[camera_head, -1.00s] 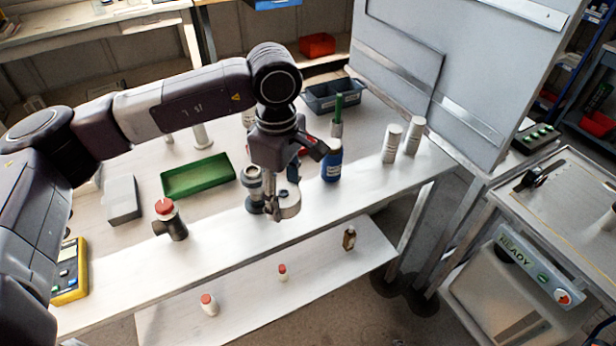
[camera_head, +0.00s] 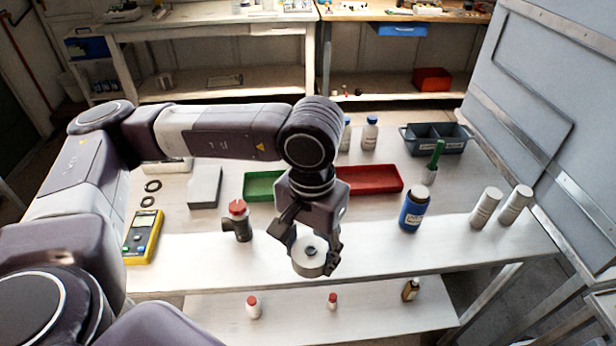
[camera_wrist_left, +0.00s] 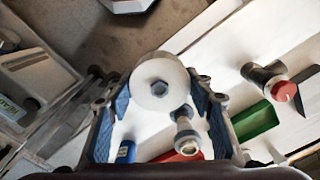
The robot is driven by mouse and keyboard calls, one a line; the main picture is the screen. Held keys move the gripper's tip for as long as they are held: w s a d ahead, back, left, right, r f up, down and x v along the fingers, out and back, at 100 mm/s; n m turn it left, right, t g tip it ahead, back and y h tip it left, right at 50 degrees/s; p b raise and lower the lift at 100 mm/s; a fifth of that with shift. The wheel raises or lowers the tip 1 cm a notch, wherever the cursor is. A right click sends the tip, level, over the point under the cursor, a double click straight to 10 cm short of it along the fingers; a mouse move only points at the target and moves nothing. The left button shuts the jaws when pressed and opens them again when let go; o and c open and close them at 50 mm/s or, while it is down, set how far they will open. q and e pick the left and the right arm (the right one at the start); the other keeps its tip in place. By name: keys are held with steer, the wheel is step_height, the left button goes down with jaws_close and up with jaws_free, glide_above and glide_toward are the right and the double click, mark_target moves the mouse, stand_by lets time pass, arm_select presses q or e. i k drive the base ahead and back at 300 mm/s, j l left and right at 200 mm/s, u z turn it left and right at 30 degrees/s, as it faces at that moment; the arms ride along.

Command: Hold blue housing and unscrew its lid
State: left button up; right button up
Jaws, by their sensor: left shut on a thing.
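My left gripper (camera_head: 312,246) is shut on a round, pale grey lid-like piece (camera_head: 309,262) with a dark central knob, held above the front of the white bench. In the left wrist view this piece (camera_wrist_left: 160,72) lies between the blue-padded fingers, its knob hexagonal. A metal cylindrical part (camera_wrist_left: 186,134) shows just past it. A blue bottle-shaped body (camera_head: 412,212) with a dark top and pale label stands upright on the bench, right of and apart from the gripper. I cannot tell whether it is the blue housing. My right gripper is not in view.
Green (camera_head: 262,184) and red (camera_head: 372,180) trays lie behind the gripper. A dark fitting with a red cap (camera_head: 238,218) and a yellow meter (camera_head: 143,238) are to the left. White cylinders (camera_head: 486,207) stand at the right. Small bottles stand on the lower shelf (camera_head: 375,318).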

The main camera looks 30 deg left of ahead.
mark_target(412, 214)
steer(key=i+l+u, duration=0.2)
steer(key=i, duration=0.35)
steer(key=i+l+u, duration=0.15)
steer(key=i+l, duration=0.25)
steer(key=i, duration=0.15)
steer(key=u, duration=1.2)
